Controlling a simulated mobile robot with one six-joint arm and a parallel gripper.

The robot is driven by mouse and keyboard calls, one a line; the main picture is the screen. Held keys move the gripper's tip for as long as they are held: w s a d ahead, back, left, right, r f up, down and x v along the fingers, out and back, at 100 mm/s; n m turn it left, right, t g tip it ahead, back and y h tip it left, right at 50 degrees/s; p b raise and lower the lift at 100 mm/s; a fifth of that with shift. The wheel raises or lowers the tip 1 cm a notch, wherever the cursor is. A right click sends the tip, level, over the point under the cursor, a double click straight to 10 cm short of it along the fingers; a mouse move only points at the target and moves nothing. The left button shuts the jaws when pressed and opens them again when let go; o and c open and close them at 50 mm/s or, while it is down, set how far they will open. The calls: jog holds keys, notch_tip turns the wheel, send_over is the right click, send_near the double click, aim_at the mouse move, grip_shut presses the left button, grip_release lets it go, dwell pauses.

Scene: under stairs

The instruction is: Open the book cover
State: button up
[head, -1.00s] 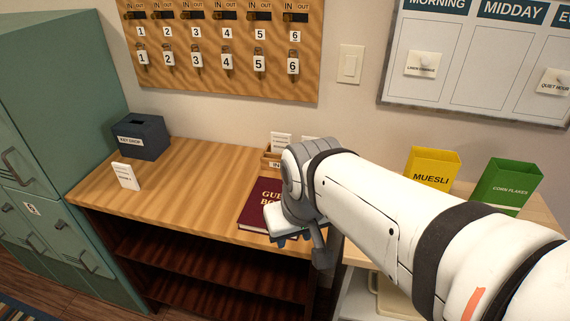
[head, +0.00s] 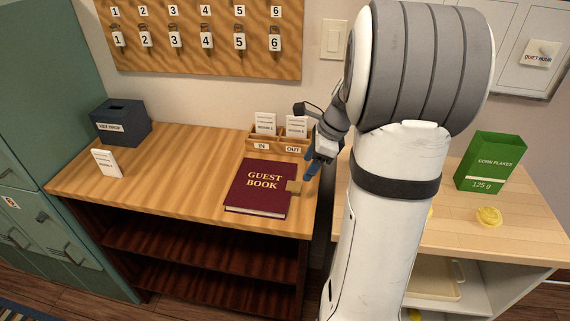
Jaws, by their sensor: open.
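The guest book (head: 259,188) lies closed on the wooden desk (head: 190,170), a dark red cover with gold lettering facing up. A small tan tab (head: 294,187) sticks out at its right edge. My gripper (head: 308,178) is just right of the book, near the tab, with blue fingertips pointing down. It is open and holds nothing that I can see. I cannot tell whether a fingertip touches the tab. My arm hides part of the area to the right.
A wooden IN/OUT card holder (head: 277,140) stands behind the book. A dark key drop box (head: 122,123) and a white card (head: 107,163) stand at the left. A green corn flakes box (head: 491,162) and a yellow item (head: 489,217) are on the right counter. The desk's left half is mostly clear.

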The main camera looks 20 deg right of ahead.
aim_at(297, 186)
jog(key=shift+m, duration=0.6)
jog(key=x, duration=0.5)
jog(key=d+x, duration=0.1)
jog(key=x, duration=0.2)
jog(key=shift+w+f, duration=0.2)
jog(key=shift+w, duration=0.1)
grip_shut()
